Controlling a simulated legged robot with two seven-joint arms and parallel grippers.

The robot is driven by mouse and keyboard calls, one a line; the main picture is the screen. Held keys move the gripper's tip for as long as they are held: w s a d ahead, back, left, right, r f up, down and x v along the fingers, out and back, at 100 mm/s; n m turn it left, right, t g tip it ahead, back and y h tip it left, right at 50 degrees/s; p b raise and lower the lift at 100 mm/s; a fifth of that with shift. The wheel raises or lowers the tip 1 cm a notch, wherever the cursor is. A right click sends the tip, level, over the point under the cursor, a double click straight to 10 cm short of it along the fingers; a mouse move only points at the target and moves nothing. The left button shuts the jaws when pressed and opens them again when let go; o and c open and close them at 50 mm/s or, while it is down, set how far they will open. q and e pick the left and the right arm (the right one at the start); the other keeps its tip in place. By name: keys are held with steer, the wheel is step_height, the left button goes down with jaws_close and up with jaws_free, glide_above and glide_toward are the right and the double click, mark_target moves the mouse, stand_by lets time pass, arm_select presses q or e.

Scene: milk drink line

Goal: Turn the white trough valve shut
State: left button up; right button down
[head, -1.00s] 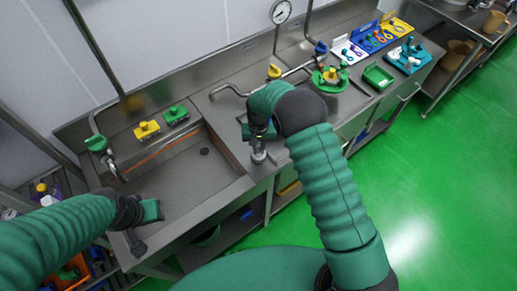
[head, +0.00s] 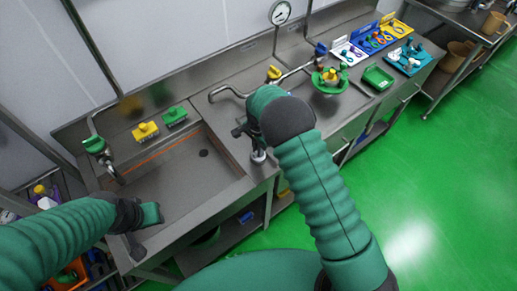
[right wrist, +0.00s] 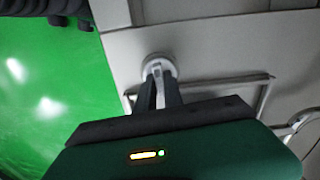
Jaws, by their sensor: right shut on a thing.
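The white trough valve (right wrist: 157,62) shows in the right wrist view as a pale round hub with a short lever running back between my fingers. In the head view the valve (head: 258,156) stands on the front rim of the counter, at the sink's right end, partly hidden by my right arm. My right gripper (right wrist: 160,86) is shut on the valve's lever, one dark finger on each side. In the head view my right gripper (head: 251,141) is mostly hidden behind its wrist. My left gripper (head: 146,228) is open and empty over the sink's front left corner.
The steel sink (head: 180,190) lies left of the valve, with yellow and green blocks (head: 146,130) on its back ledge. A pipe with a yellow valve (head: 274,72) runs behind my right arm. A green round fitting (head: 330,80) and a green tray (head: 378,77) sit right.

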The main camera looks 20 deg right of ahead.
steer(key=shift+w+r+m, duration=0.15)
steer(key=shift+w+m, duration=0.05)
steer(key=shift+m, duration=0.4)
steer(key=c, duration=1.6)
jaws_free()
steer(key=shift+o, duration=0.7)
steer(key=shift+s+a, duration=0.1)
step_height(320, 180, up, 17)
steer(key=b, duration=0.2)
steer(key=shift+f, duration=0.2)
steer(key=s+d+f+n+t, duration=0.1)
steer(key=s+f+n, duration=0.1)
steer(key=s+n, duration=0.5)
steer(key=s+d+f+n+t, duration=0.1)
steer(key=s+n, duration=0.6)
steer(key=s, duration=0.8)
steer(key=shift+d+f+t, duration=0.3)
steer(key=shift+d+f, duration=0.15)
steer(key=shift+d, duration=0.3)
